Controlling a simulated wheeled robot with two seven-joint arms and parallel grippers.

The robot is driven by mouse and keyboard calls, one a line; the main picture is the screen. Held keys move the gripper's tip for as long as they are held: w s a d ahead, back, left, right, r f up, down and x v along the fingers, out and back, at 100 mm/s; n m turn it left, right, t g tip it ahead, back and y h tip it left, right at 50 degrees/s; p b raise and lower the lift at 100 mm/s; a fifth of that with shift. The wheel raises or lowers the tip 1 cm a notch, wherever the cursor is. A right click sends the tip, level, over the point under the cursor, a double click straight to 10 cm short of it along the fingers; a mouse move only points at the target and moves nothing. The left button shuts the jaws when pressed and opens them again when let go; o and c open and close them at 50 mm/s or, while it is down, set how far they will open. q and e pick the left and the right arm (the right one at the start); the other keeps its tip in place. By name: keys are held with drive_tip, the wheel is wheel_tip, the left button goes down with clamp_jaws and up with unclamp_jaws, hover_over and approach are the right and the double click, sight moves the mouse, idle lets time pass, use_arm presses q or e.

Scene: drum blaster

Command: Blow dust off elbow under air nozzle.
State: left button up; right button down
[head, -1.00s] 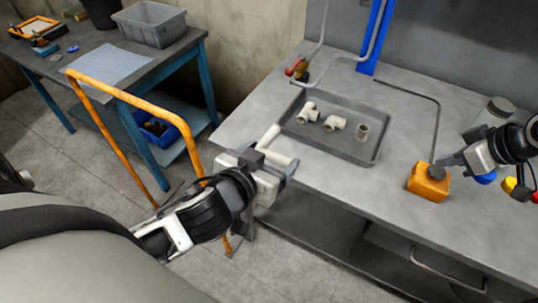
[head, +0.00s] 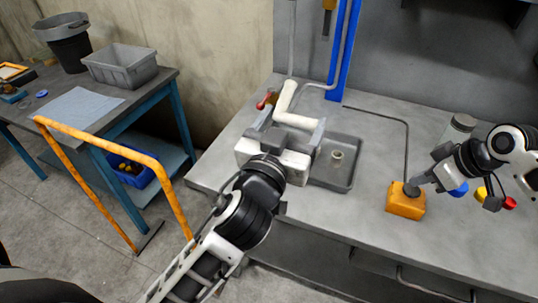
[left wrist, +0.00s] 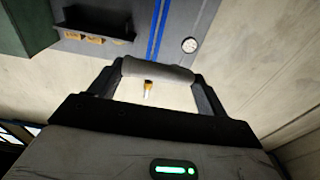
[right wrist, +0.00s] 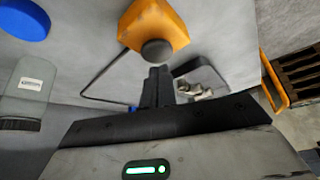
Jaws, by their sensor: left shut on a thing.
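A white pipe elbow (head: 297,119) is clamped in my left gripper (head: 292,121), above the bench over the tray's far left part. It also shows between the fingers in the left wrist view (left wrist: 157,70). A yellow nozzle (left wrist: 148,84) hangs beyond the elbow there, apart from it; in the head view a yellow fitting with a dark tip (head: 327,20) hangs higher up by the blue post. My right gripper (head: 413,183) has its fingers together at the dark knob of an orange box (head: 405,204); whether they touch is unclear.
A grey tray (head: 350,178) on the bench holds a short pipe piece (head: 337,155); my left gripper hides part of it. A red-handled valve (head: 265,100) is close by. A jar (head: 459,128) and coloured buttons stand near my right arm. An orange rail (head: 100,140) is at left.

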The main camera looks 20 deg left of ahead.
use_arm(q)
drive_tip(key=shift+w+d+r, duration=0.2)
drive_tip(key=shift+w+r, duration=0.2)
drive_tip(key=shift+r, duration=0.05)
drive_tip(key=w, duration=1.2)
drive_tip(key=shift+w, duration=0.2)
use_arm(e)
drive_tip(key=shift+f, duration=1.2)
idle(3.2)
drive_tip(key=shift+r, duration=3.65)
